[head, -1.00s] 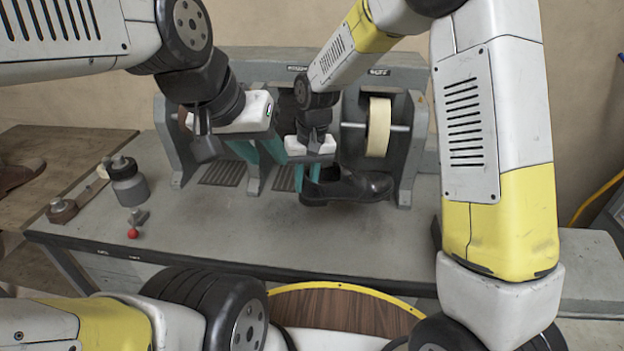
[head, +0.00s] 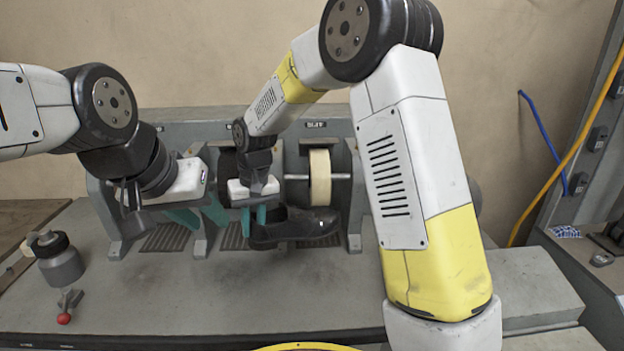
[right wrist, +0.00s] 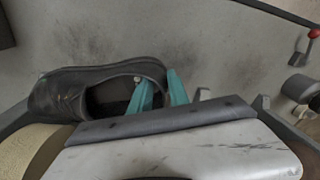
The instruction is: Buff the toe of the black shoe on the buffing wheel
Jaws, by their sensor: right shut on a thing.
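The black shoe (head: 300,226) is held level in front of the machine, its toe to the right, just below and in front of the cream buffing wheel (head: 320,178). My right gripper (head: 254,222) is shut on the shoe's heel end. In the right wrist view the shoe (right wrist: 95,85) has its toe to the left, and the gripper's teal fingers (right wrist: 160,92) are at its opening. The cream wheel (right wrist: 28,150) shows at the lower left there. I cannot tell whether toe and wheel touch. My left gripper (head: 204,218) has teal fingers apart, left of the shoe, with nothing visible between them.
The grey machine (head: 365,125) has uprights and a dark wheel left of the cream one. A grey bottle (head: 58,262) and a red-knobbed lever (head: 64,317) are at the bench's left. The bench front (head: 230,310) is clear. A rack with hoses stands far right.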

